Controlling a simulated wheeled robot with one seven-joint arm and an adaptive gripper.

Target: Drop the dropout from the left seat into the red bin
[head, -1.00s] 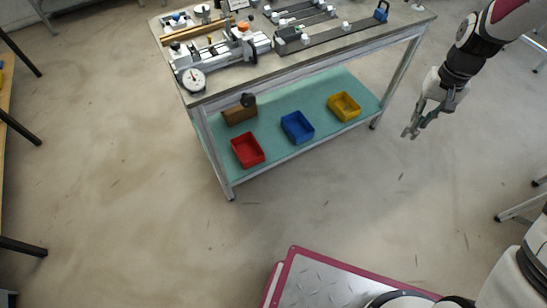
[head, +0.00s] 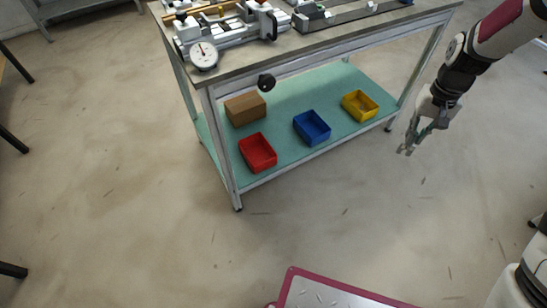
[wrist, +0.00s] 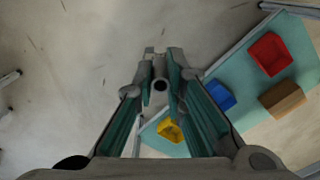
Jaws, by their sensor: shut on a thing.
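My gripper (head: 406,149) hangs in free air to the right of the workbench, pointing down. In the wrist view its fingers are shut on a small grey piece with a dark round hole, the dropout (wrist: 160,70); the fingers hide part of it. The red bin (head: 257,152) is an open, empty-looking tray at the front left of the bench's lower shelf. It also shows at the upper right of the wrist view (wrist: 270,54). My gripper is well apart from it. The left seat cannot be made out; the bench top is cut off by the picture's upper edge.
The green lower shelf (head: 285,92) also bears a blue bin (head: 311,127), a yellow bin (head: 360,106) and a brown box (head: 245,108). The bench top (head: 330,37), a black knob (head: 266,83) and metal legs stand over and around it. The floor in front is clear.

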